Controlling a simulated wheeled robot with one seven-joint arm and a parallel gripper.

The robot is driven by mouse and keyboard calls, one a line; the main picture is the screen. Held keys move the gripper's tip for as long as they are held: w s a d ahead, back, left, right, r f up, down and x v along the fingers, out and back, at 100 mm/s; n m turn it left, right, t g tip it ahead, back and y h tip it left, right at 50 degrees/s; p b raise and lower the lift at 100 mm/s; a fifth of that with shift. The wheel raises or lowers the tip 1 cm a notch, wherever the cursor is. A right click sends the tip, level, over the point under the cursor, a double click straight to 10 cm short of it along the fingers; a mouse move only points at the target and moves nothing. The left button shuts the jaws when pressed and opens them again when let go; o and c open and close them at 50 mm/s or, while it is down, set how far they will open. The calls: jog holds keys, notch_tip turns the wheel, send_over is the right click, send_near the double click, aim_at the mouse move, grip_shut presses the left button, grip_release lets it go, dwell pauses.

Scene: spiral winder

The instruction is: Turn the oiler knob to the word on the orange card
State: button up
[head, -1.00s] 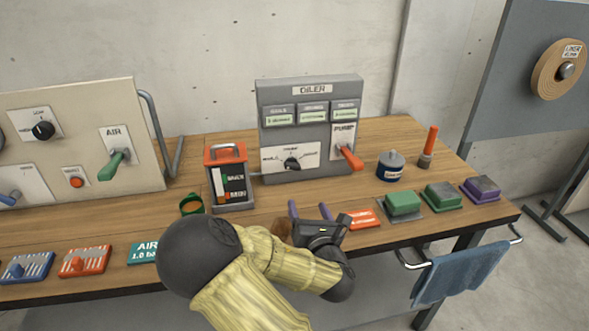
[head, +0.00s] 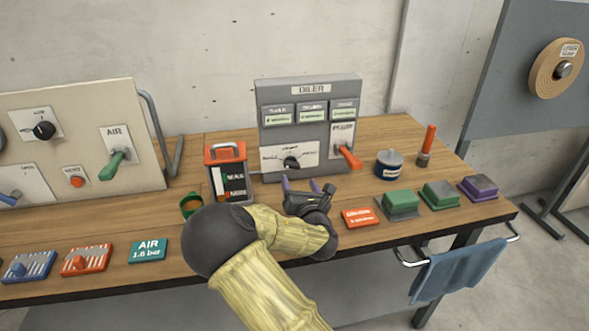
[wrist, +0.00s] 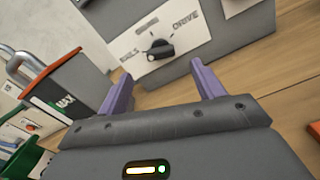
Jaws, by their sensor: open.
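The oiler panel (head: 308,120) is a grey box standing on the bench. Its black knob (head: 291,162) sits on a white plate low on the front; the knob also shows in the wrist view (wrist: 158,48), with the words "DRIVE" and what looks like "REELS" at its sides. The orange card (head: 360,217) lies flat on the bench to the right of my gripper; its word is too small to read. My gripper (head: 301,185) is open and empty, with purple fingers apart, in front of and below the knob, not touching it. The fingers also show in the wrist view (wrist: 162,82).
A red lever (head: 348,156) is on the panel's right. A red-topped case (head: 229,173) stands to its left. A blue can (head: 389,165) and several coloured blocks stand to the right.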

aim_at(293, 166)
jog(key=x, duration=0.7)
jog(key=shift+w, duration=0.25)
jog(key=c, duration=1)
